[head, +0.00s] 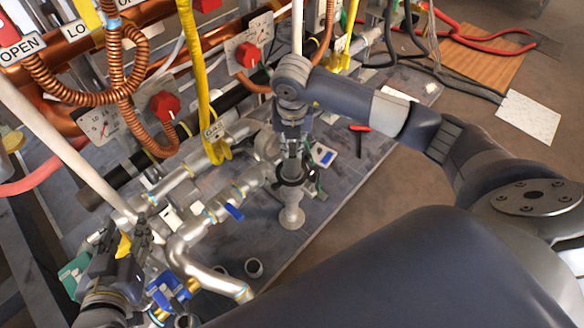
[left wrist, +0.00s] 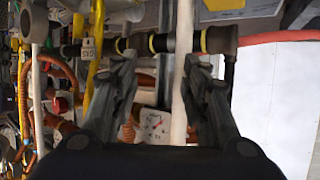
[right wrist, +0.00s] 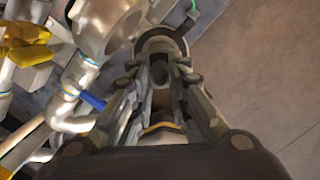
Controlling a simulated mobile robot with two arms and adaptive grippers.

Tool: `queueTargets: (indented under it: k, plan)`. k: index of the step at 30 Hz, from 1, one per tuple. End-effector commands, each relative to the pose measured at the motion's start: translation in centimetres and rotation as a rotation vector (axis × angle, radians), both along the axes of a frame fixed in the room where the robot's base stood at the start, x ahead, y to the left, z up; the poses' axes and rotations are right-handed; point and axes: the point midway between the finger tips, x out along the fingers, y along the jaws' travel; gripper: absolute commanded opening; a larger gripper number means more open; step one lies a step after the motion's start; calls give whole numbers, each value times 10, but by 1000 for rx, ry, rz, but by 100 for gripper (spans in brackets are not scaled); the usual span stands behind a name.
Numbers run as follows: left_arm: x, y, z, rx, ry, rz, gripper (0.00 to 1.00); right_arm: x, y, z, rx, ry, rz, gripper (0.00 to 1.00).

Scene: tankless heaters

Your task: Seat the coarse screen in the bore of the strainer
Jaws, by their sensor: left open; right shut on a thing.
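My right gripper (head: 290,150) points down over the bench and is shut on a small grey cylindrical piece, probably the coarse screen. It shows between the fingertips in the right wrist view (right wrist: 159,72). Just beyond it is a round grey open-topped body with a dark collar, probably the strainer (right wrist: 160,44). In the head view the strainer (head: 291,198) stands upright below the fingers on a round foot. I cannot tell whether the screen is in the bore or above it. My left gripper (head: 135,238) is open and empty at the lower left; its fingers (left wrist: 160,65) show apart, with a white pipe behind.
Grey pipework with a blue-handled valve (head: 233,212) runs left of the strainer. The grey bench top (head: 345,185) is mostly clear right of the strainer, with a red-handled tool (head: 359,128).

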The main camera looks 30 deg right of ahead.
Motion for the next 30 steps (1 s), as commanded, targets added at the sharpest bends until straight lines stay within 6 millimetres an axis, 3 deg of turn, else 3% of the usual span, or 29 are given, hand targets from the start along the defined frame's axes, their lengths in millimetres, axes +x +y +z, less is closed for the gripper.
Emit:
queueTargets:
  k: [1,7,17,24,30]
  plan:
    - [7,-3,8,-15,-60,-4,42,-1,0,-13,-1,3,-1,0]
    - [23,-13,49,-65,-270,-17,42,0,0,-43,0,0,0,0]
    - [28,-19,81,-104,-425,-28,42,0,0,-65,0,1,1,0]
    - [26,-24,121,-157,-626,-39,42,0,0,-92,0,1,0,0]
    - [24,-25,133,-172,-682,-41,42,0,0,-97,0,-1,1,0]
